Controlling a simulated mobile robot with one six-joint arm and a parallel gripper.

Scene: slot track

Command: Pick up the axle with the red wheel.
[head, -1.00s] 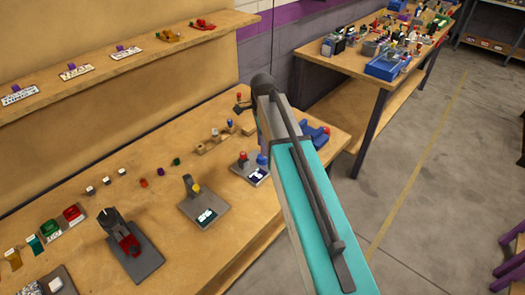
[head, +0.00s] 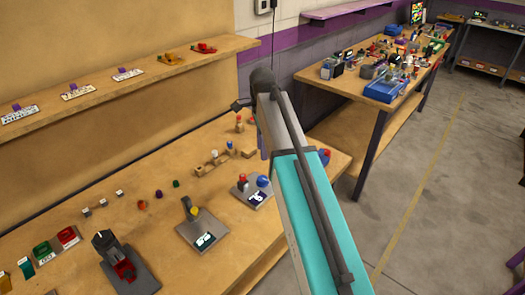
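A small red-orange piece (head: 143,204) lies on the wooden workbench (head: 150,232), in a row with a small purple piece (head: 159,194) and a small green piece (head: 176,183). It may be the red wheel, but it is too small to make out an axle. My gripper (head: 239,104) shows only as a small dark shape left of my raised arm, above the far part of the bench. It is apart from the row. I cannot see its fingers clearly or whether they are open.
Several wooden blocks, one with a white ball (head: 214,155), stand behind the row. A grey stand with a yellow knob (head: 195,211) and a black device with a red part (head: 123,269) stand nearer. A wall shelf (head: 130,83) runs above the bench. A cluttered second table (head: 340,88) stands at right.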

